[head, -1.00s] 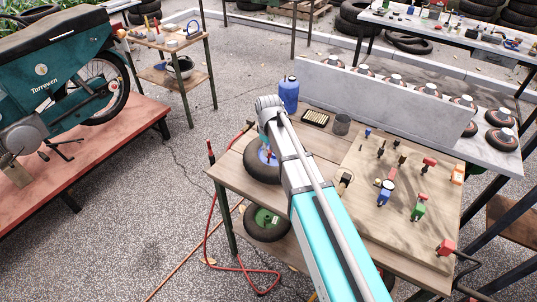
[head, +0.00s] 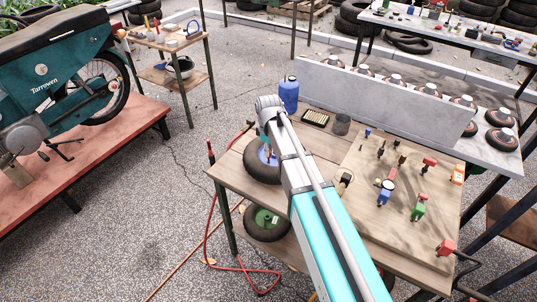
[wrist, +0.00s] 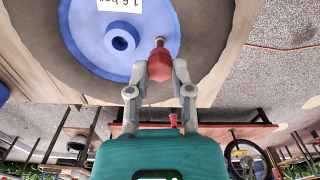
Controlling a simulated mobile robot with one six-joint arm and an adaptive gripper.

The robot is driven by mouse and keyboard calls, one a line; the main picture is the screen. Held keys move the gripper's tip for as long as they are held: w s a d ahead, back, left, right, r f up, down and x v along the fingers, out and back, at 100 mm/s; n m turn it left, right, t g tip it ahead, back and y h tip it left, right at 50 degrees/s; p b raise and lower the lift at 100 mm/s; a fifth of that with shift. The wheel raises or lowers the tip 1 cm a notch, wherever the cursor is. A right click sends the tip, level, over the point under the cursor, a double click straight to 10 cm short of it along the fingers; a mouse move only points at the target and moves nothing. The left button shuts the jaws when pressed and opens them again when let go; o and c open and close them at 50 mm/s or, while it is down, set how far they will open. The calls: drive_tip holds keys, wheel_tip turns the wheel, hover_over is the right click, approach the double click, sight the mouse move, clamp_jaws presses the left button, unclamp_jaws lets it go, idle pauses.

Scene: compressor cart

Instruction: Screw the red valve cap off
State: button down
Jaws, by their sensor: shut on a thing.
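The wheel, a black tyre (head: 260,172) with a blue hub, lies on the wooden table in the head view. In the wrist view the blue hub (wrist: 95,40) fills the upper left, with a white label and a round centre boss. The red valve cap (wrist: 159,64) sits at the hub's edge by the tyre, with a brass stem end (wrist: 160,42) showing just past it. My gripper (wrist: 160,72) is shut on the red cap, one finger on each side. In the head view my arm partly hides the wheel, and the cap is hard to make out.
A second wheel with a green hub (head: 265,218) sits below. A red hose (head: 207,235) hangs at the left.

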idle(0.4)
drive_tip(key=shift+n, duration=1.6)
drive_tip(key=shift+n, duration=1.6)
drive_tip(key=shift+n, duration=1.6)
